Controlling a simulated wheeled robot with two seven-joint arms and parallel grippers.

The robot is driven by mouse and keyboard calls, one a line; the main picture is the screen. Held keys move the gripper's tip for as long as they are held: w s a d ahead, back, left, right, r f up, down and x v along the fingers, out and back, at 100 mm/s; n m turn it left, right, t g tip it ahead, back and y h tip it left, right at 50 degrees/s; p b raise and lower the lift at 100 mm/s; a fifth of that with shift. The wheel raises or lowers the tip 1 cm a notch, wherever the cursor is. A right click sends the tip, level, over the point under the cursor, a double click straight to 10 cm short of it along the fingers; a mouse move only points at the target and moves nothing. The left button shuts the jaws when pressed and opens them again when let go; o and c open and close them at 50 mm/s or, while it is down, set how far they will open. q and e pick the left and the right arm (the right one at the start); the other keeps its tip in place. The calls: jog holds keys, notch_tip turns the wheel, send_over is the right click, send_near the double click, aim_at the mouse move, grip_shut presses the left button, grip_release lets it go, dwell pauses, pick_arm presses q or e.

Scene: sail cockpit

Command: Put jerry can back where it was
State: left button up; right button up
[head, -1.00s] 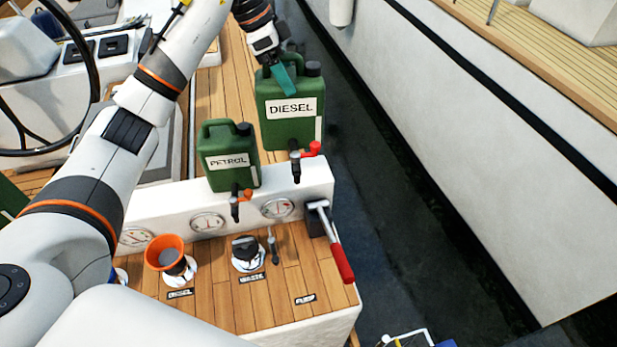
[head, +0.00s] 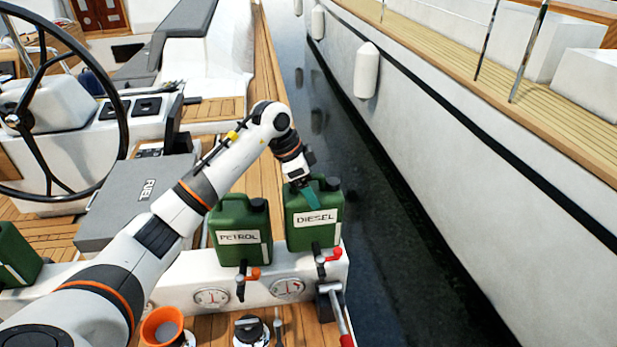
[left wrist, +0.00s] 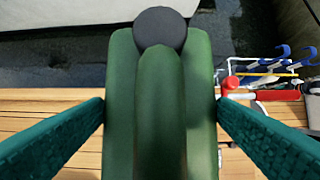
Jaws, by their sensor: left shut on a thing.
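The green jerry can labelled DIESEL (head: 316,235) is upright beside the green can labelled PETROL (head: 240,252), to its right, above the white ledge (head: 215,283). I cannot tell whether its base touches the ledge. My left gripper (head: 308,195) reaches it from above and is shut on its upper part. In the left wrist view the can (left wrist: 160,110), with its dark cap (left wrist: 160,28), fills the middle between the teal fingers (left wrist: 160,118). My right gripper is not in view.
Valves with an orange handle (head: 252,274) and a red handle (head: 333,254) sit in front of the cans. A lever (head: 335,308), gauges (head: 212,297) and an orange funnel (head: 162,328) are nearer. A grey FUEL box (head: 120,215) is left; dark water (head: 400,250) lies right.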

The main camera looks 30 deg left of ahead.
pick_arm(q)
notch_tip(320, 180, down, 3)
jog(key=shift+f+p, duration=0.1)
jog(key=shift+p, duration=0.35)
jog(key=shift+f, duration=0.15)
jog(key=o, duration=2)
jog(key=shift+s+f, duration=0.1)
jog(key=b+v, duration=0.3)
jog(key=v, duration=0.9)
jog(key=shift+r, duration=0.25)
